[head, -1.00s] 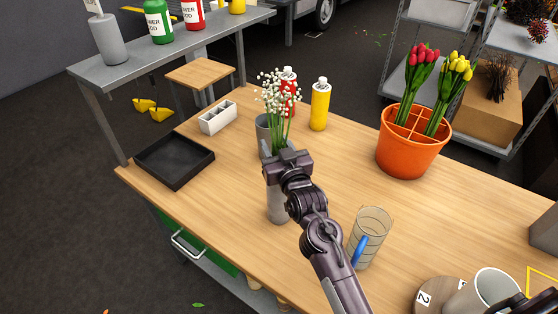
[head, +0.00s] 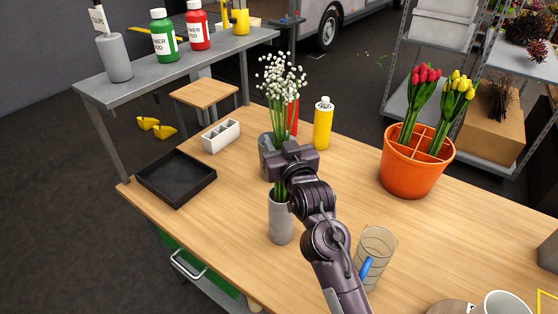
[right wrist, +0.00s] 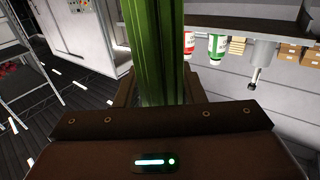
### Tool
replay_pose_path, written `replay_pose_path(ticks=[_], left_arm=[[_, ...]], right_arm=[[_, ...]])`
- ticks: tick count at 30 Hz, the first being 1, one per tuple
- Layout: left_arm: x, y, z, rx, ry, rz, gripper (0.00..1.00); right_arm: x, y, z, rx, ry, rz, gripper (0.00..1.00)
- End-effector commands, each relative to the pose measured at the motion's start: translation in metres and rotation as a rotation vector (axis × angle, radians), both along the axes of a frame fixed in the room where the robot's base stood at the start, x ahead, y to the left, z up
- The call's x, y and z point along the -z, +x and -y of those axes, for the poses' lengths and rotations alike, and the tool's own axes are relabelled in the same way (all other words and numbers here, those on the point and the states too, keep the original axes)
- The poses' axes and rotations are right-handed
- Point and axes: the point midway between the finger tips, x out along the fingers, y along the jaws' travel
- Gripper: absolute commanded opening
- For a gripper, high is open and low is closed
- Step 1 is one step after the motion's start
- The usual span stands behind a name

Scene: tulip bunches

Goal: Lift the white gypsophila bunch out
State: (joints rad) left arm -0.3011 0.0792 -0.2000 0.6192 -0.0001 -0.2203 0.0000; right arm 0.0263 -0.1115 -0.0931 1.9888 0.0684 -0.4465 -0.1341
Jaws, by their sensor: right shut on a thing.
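The white gypsophila bunch (head: 282,75) stands upright with its white blooms above my right gripper (head: 292,160). My right gripper is shut around its green stems, which also fill the middle of the right wrist view (right wrist: 153,50). Below the gripper, the lower stems reach down to the mouth of a light grey cylindrical vase (head: 281,220) on the table. Whether their ends are still inside the vase is hard to tell. My left gripper is not in view.
A darker grey pot (head: 264,158) stands close behind the gripper, beside red and yellow bottles (head: 323,125). An orange pot (head: 413,175) holds red and yellow tulips. A black tray (head: 178,180) lies left; table between is free.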

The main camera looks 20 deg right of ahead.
Motion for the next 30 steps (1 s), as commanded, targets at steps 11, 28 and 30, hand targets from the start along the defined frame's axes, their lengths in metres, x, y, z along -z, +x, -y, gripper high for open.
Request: replay_pose_path(ticks=[11,28,30], left_arm=[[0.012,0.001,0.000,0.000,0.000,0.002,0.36],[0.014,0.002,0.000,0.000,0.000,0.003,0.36],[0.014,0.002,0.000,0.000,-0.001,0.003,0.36]], right_arm=[[-0.091,0.000,0.000,0.000,0.001,0.007,0.09],[-0.130,0.000,0.000,0.000,0.000,0.000,0.09],[-0.130,0.000,0.000,0.000,0.000,0.000,0.09]])
